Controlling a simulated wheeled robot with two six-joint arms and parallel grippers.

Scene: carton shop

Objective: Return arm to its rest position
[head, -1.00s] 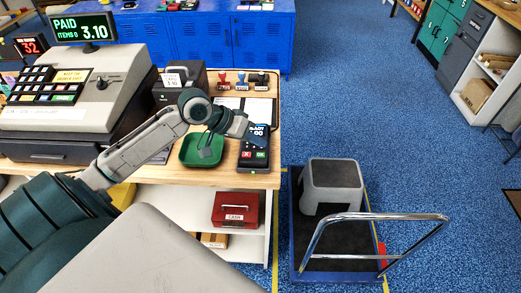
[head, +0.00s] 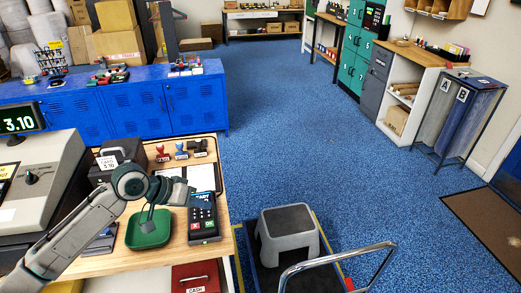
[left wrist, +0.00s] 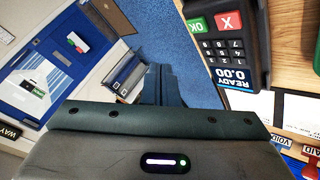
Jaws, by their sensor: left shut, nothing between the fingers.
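My left arm reaches in from the left in the head view, over the wooden counter (head: 105,263). My left gripper (head: 200,199) is at the upper part of the card terminal (head: 203,222) and partly covers its screen; I cannot tell whether it touches. The gripper's fingers (left wrist: 158,85) are together and empty in the left wrist view. There the terminal (left wrist: 228,45) shows "READY 0.00" on its screen. A green tray (head: 150,236) lies below the arm, left of the terminal. My right gripper is in neither view.
The cash register (head: 40,190) stands at the left. Several stamps (head: 181,150) and a dark card box (head: 118,155) stand behind the arm. A cart with a grey step stool (head: 288,232) is right of the counter. The blue floor (head: 300,140) beyond is open.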

